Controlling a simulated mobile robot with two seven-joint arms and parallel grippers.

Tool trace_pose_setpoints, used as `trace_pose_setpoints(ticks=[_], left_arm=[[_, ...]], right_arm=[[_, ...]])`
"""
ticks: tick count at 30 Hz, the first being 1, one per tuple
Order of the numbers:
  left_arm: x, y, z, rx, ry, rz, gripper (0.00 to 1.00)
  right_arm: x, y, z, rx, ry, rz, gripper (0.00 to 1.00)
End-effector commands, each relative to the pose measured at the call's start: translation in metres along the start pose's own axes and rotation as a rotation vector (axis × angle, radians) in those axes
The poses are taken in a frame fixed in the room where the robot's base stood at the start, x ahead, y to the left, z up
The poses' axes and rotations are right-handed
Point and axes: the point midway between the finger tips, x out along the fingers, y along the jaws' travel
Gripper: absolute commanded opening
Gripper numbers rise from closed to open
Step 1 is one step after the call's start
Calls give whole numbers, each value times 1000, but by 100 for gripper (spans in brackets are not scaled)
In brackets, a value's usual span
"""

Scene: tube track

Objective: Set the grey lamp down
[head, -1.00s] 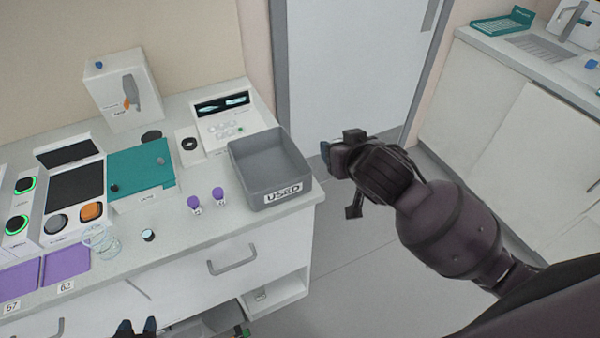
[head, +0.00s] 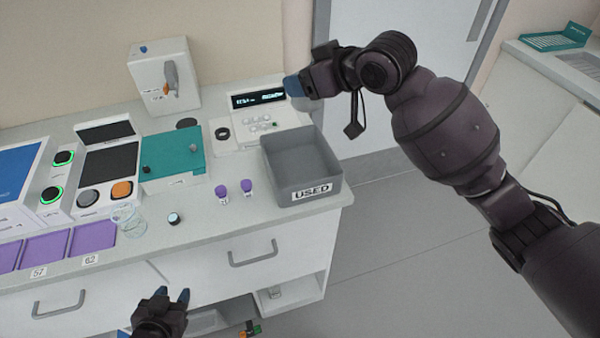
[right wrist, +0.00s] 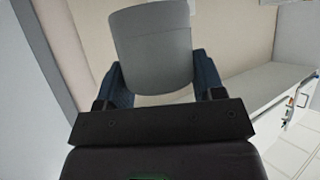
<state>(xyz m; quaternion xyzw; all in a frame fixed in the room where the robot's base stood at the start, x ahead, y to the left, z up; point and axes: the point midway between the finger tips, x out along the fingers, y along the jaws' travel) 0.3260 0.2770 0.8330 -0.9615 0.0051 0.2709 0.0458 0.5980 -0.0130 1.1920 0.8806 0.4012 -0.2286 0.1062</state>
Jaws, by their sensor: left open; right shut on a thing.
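The grey lamp (right wrist: 152,45) fills the top middle of the right wrist view as a smooth grey rounded body. My right gripper (right wrist: 157,84) is shut on it, with one blue finger on each side. In the head view my right gripper (head: 293,87) is above the back right of the counter, beside the device with the lit display. I cannot make out the lamp clearly there. My left gripper (head: 172,293) is open and empty, low in front of the drawers.
A grey bin marked USED (head: 296,170) stands at the counter's right end, near my right gripper. The display device (head: 255,120) is behind it. Two purple-capped tubes (head: 234,190), a clear beaker (head: 127,219) and a teal box (head: 172,158) stand further left.

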Motion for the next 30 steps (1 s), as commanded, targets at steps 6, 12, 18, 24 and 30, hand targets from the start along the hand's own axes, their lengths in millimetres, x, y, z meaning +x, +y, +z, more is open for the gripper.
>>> trace_pose_setpoints(ticks=[6,12,18,24,30], left_arm=[[0,0,-2,0,3,0,43],[2,0,-2,1,6,1,43],[3,0,-2,1,8,1,43],[4,1,0,1,8,1,43],[4,1,1,1,6,1,43]], right_arm=[[8,-4,7,-19,9,-44,37],[27,-4,43,-17,6,-45,37],[48,-5,81,-17,8,-44,37],[68,-5,116,-18,7,-43,37],[79,-5,134,-20,11,-43,37]])
